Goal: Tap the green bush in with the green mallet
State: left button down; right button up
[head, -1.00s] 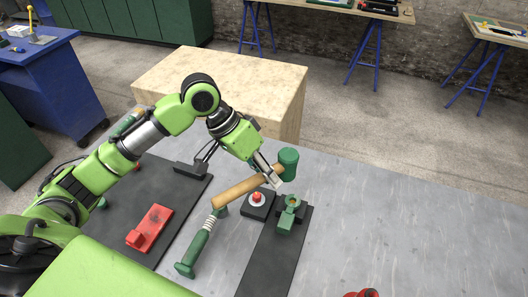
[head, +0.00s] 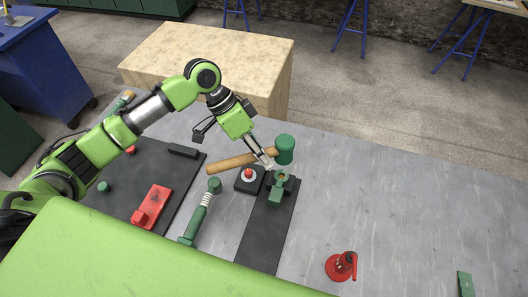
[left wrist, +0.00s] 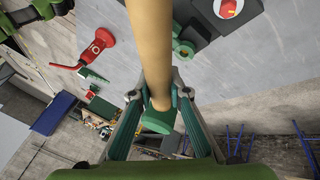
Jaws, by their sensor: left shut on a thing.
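My left gripper (head: 268,160) is shut on the wooden handle of the green mallet (head: 285,149), close to its head. The handle points left, nearly level. In the left wrist view the mallet's green head (left wrist: 158,118) lies between the fingers. The mallet head appears just beyond and above the bush; I see no clear contact. How deep the bush sits cannot be told. The holder also shows in the left wrist view (left wrist: 182,48). My right gripper is out of view.
A dark block with a red button-like part (head: 248,175) stands left of the holder. A green tool with a spring (head: 200,215) and a red clamp (head: 151,206) lie further left. A red tool (head: 341,266) stands at the right front. The grey tabletop right of the mat is mostly clear.

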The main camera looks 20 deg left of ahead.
pick_arm(q)
notch_tip(320, 180, down, 5)
jog(key=shift+s+b, duration=0.1)
jog(key=shift+b, duration=0.2)
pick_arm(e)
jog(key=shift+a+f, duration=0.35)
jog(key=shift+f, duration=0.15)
pick_arm(q)
notch_tip(320, 180, down, 4)
jog(key=shift+b, duration=1.1)
notch_tip(320, 180, up, 2)
jog(key=p, duration=0.2)
jog(key=shift+r+p, duration=0.2)
jog(key=shift+p, duration=0.15)
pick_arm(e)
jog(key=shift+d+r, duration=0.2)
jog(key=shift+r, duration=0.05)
